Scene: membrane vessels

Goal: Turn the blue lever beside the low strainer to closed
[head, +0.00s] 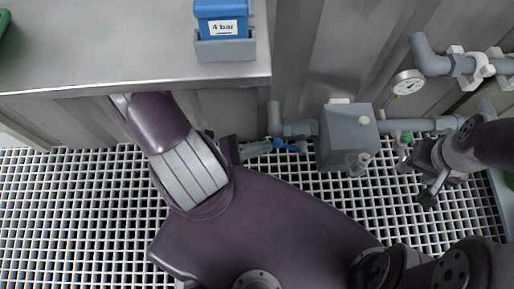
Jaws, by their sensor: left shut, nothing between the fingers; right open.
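The blue lever (288,147) sits low on the grey pipework near the wall, just left of a grey box-shaped housing (345,135). I cannot tell for sure which fitting is the low strainer. My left gripper (268,148) is shut and empty, with its fingertips close to the left end of the blue lever; whether they touch it cannot be told. My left arm hides part of the floor below it. My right gripper (432,195) is open and empty at the right, above the grating and away from the lever.
A metal bench (150,45) at upper left carries a blue block marked "4 bar" (221,20) in a grey holder (225,50). A gauge (407,82) and a grey pipe (430,62) are on the wall. A green fitting (406,137) lies near my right gripper. The floor is grating (70,210).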

